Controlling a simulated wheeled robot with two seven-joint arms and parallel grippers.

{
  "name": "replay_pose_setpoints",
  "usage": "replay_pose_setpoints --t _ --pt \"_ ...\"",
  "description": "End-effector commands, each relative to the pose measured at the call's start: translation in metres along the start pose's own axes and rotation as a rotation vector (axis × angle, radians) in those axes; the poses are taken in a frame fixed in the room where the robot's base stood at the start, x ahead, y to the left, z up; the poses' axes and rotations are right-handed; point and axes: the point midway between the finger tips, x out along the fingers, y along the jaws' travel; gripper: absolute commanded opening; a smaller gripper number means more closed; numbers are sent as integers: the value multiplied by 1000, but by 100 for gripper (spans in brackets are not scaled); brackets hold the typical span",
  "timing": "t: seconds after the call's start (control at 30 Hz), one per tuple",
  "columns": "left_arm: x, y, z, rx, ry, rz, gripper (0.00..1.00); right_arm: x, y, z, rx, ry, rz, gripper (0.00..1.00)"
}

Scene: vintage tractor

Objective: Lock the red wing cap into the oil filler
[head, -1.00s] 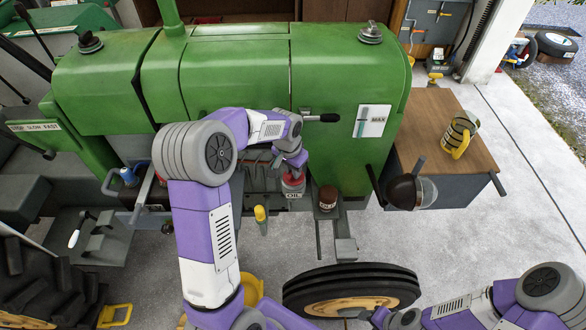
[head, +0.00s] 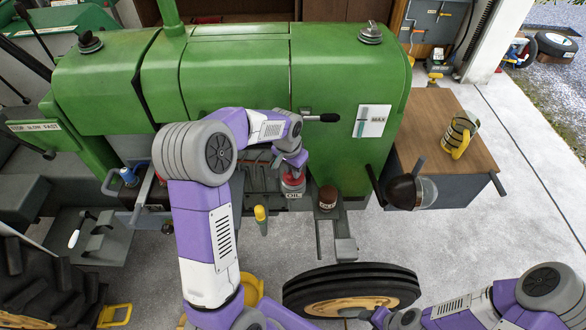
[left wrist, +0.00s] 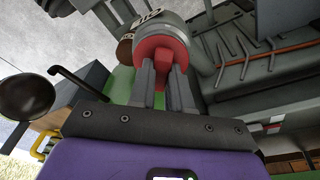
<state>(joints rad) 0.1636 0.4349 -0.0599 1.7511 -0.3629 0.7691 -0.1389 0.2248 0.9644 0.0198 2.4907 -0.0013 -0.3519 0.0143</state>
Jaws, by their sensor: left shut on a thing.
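The red wing cap (head: 292,184) sits at the mouth of the oil filler (head: 294,194), a grey neck labelled OIL on the side of the green tractor. My left gripper (head: 291,170) reaches down to it from above. In the left wrist view the two fingers of my left gripper (left wrist: 163,88) are shut on the wing of the red cap (left wrist: 160,56). The cap's disc lies against the grey filler neck (left wrist: 157,27), in line with it. The fingers partly cover the cap, and how it is seated inside is hidden. My right arm lies at bottom right, its gripper unclear at the frame edge.
A brown-topped jar (head: 327,197) stands on a bracket right of the filler. A black-handled lever (head: 320,117) sticks out above. A yellow-handled tool (head: 261,217) is at lower left. A wooden-topped cabinet (head: 440,130) holds a can (head: 460,134) at right.

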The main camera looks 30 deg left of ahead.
Motion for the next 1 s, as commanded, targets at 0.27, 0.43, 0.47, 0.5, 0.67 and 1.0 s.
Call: replay_pose_setpoints --t 0.27,0.43,0.47,0.5,0.67,1.0 --pt "2 1 2 0 -8 2 0 0 0 0 0 0 0 52" --pt "2 2 2 -73 -8 -10 0 0 0 0 0 0 0 52" --pt "2 2 2 -105 -7 -15 0 0 0 0 0 0 0 52" --pt "2 2 2 -153 -6 -23 0 0 0 0 0 0 0 52" --pt "2 3 2 -349 -5 -54 0 0 0 0 0 0 0 52" --pt "2 2 2 -591 -1 -91 36 0 0 0 0 0 0 52"
